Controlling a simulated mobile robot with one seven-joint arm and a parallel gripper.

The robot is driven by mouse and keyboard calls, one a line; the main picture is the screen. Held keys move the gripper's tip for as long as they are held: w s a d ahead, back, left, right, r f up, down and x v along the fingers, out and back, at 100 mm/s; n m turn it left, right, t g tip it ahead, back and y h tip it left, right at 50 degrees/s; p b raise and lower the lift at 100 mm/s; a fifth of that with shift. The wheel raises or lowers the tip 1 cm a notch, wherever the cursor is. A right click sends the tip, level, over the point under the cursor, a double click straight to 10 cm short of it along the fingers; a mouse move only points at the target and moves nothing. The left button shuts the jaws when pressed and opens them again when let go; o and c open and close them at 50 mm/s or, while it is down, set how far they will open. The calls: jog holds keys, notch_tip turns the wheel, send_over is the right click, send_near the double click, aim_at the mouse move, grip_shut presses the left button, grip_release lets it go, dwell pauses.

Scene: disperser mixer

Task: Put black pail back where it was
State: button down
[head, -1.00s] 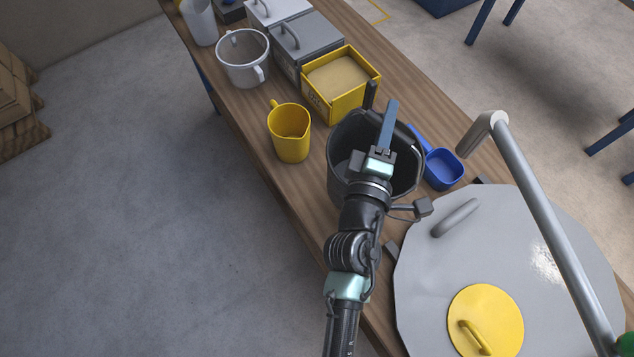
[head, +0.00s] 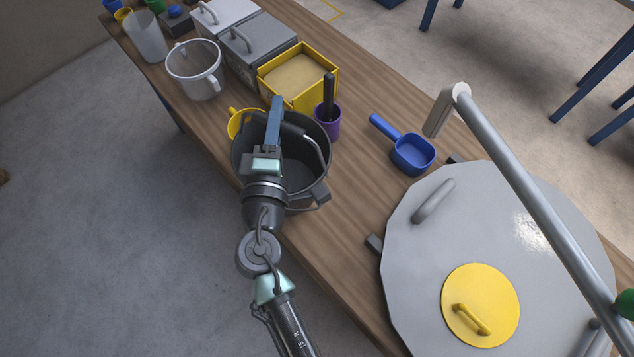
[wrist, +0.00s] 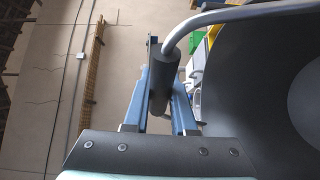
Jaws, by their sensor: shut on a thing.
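The black pail (head: 318,165) is in front of my arm in the head view, over the table's near left edge. It fills the right side of the wrist view (wrist: 250,80). My gripper (head: 275,122) is shut on the dark grip of the pail's wire handle, which shows between the blue fingers in the wrist view (wrist: 163,85). My gripper and arm cover part of the pail. I cannot tell whether its base touches the table (head: 335,235).
The yellow jug (head: 236,122) is partly hidden behind the pail. A purple cup (head: 329,126) with a dark handle stands close right. A yellow bin (head: 325,75), clear pot (head: 192,75) and blue scoop (head: 410,155) are around. The large grey lid (head: 420,270) takes the right.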

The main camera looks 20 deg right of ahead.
aim_at(326, 137)
jog(key=s+d+r+m+g+h+b, duration=0.1)
jog(key=s+d+r+m+g+h, duration=0.15)
jog(key=d+m+g+h, duration=0.35)
jog(key=f, duration=0.3)
jog(key=f+n+t, duration=0.1)
jog(key=f, duration=0.2)
jog(key=d+f+n, duration=0.1)
jog(key=f, duration=0.2)
jog(key=shift+s+f+t+b, duration=0.35)
jog(key=shift+f+t+b, duration=0.05)
jog(key=shift+f, duration=0.1)
jog(key=c, duration=1.2)
grip_release()
jog(key=shift+f, duration=0.15)
jog(key=o, duration=0.5)
jog(key=shift+r, duration=0.2)
